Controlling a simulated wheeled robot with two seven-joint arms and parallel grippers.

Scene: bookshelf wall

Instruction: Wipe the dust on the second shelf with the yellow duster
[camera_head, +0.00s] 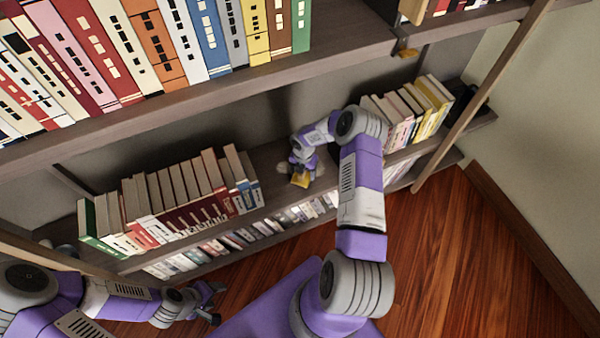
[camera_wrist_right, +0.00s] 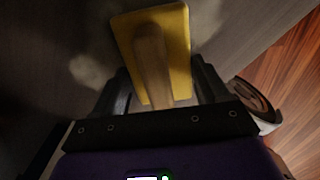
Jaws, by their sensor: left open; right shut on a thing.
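The yellow duster (camera_head: 300,180) is at the second shelf (camera_head: 268,158), in the gap between two rows of books. My right gripper (camera_head: 303,166) is shut on its handle. In the right wrist view the duster (camera_wrist_right: 181,38) shows as a yellow plate with a wooden handle between the fingers of my right gripper (camera_wrist_right: 158,90). Pale dust (camera_wrist_right: 90,72) lies on the shelf left of the duster, and more dust (camera_wrist_right: 207,15) shows at its upper right. Whether the duster presses on the board is hard to tell. My left gripper (camera_head: 213,301) is open and empty, low in front of the shelves.
A row of books (camera_head: 170,200) stands left of the gap, and another row (camera_head: 408,112) stands to its right. The upper shelf (camera_head: 200,92) with large books overhangs at the left. A wooden upright (camera_head: 480,100) is at the right. The wooden floor (camera_head: 450,260) is clear.

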